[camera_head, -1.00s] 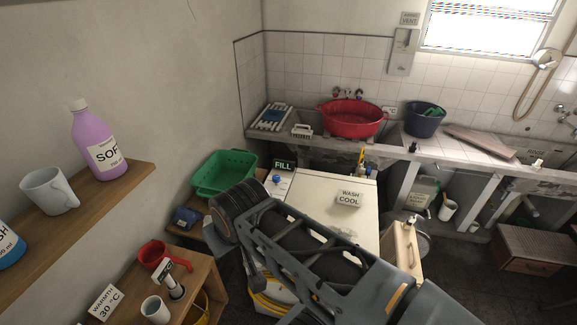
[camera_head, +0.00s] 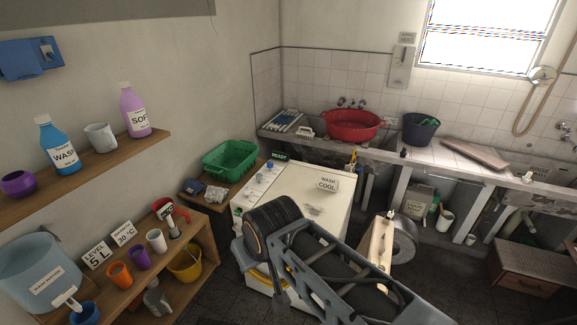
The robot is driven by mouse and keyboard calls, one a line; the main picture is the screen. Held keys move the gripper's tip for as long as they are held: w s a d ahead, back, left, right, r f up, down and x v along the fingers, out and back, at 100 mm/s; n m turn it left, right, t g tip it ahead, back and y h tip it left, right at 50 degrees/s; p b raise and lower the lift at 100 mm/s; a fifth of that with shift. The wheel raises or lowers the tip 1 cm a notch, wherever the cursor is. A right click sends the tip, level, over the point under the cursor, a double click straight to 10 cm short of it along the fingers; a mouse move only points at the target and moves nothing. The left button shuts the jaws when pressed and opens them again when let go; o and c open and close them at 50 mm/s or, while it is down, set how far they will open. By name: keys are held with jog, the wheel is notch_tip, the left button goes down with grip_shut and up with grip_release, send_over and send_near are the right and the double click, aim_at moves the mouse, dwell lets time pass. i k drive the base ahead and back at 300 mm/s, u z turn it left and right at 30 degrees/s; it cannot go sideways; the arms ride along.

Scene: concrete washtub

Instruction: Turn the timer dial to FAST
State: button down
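A cream washing machine (camera_head: 308,198) stands in the middle, with a control strip along its left side. A blue knob (camera_head: 270,164) sits at the far end of that strip, and other small controls run towards me. They are too small to read, so I cannot tell which is the timer dial, where it points, or where FAST is. A small dark display (camera_head: 280,156) with green letters, seemingly WASH, stands at the strip's far end. My arm crosses in front of the machine and hides part of its near side. My gripper is not in view.
A green basket (camera_head: 230,158) stands on a low wooden stand left of the machine. A wooden shelf unit (camera_head: 204,240) with cups is at lower left. A red basin (camera_head: 354,126) sits on the back counter.

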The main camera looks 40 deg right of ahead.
aim_at(246, 190)
jog(key=u, duration=0.25)
jog(key=i, duration=1.3)
jog(key=z, duration=1.15)
jog(key=i, duration=0.5)
jog(key=z, duration=0.55)
